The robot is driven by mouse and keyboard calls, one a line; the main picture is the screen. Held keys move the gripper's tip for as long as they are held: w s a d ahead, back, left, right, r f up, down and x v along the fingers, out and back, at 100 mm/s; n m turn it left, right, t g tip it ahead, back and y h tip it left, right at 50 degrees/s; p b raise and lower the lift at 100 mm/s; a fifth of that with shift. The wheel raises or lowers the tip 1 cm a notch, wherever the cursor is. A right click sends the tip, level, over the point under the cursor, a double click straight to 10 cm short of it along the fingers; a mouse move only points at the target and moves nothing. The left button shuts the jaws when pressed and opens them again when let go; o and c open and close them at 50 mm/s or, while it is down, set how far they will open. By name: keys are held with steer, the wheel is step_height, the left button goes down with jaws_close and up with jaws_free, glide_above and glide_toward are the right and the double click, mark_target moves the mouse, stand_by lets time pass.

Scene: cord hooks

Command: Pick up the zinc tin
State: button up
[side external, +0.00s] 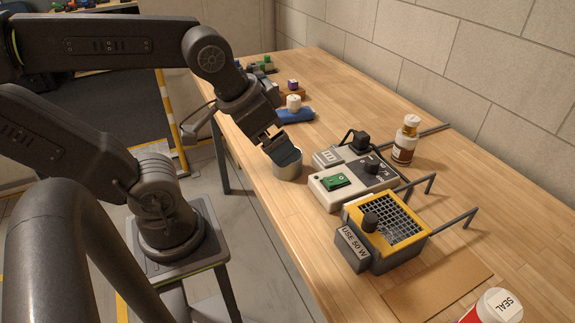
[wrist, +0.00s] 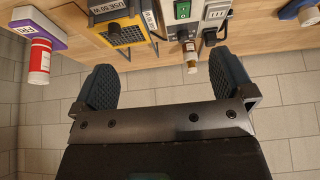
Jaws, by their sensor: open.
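I cannot make out the tin in the wrist view.
Right of the tin are a grey box with a green switch (side external: 336,182), a black plug (side external: 361,140), a yellow-topped "USE 50 W" box (side external: 353,243) and a brown-labelled bottle (side external: 404,148). A red-and-white "SEAL" container (side external: 497,307) is at the front.

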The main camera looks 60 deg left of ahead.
steer(key=w+a+f+n+g+y, duration=0.45)
steer(key=w+a+f+n, duration=0.6)
steer(key=a+n, duration=0.4)
steer(key=shift+n+g, duration=0.25)
steer(key=shift+n, duration=0.6)
steer(key=x, duration=0.4)
steer(key=d+x, duration=0.1)
steer(key=x, duration=0.2)
steer(key=shift+w+f, duration=0.15)
steer(key=shift+w, duration=0.25)
steer(key=shift+x, duration=2.8)
steer(key=shift+s+a, duration=0.1)
steer(key=shift+a, duration=0.05)
steer(key=c, duration=0.8)
steer(key=shift+c, duration=0.2)
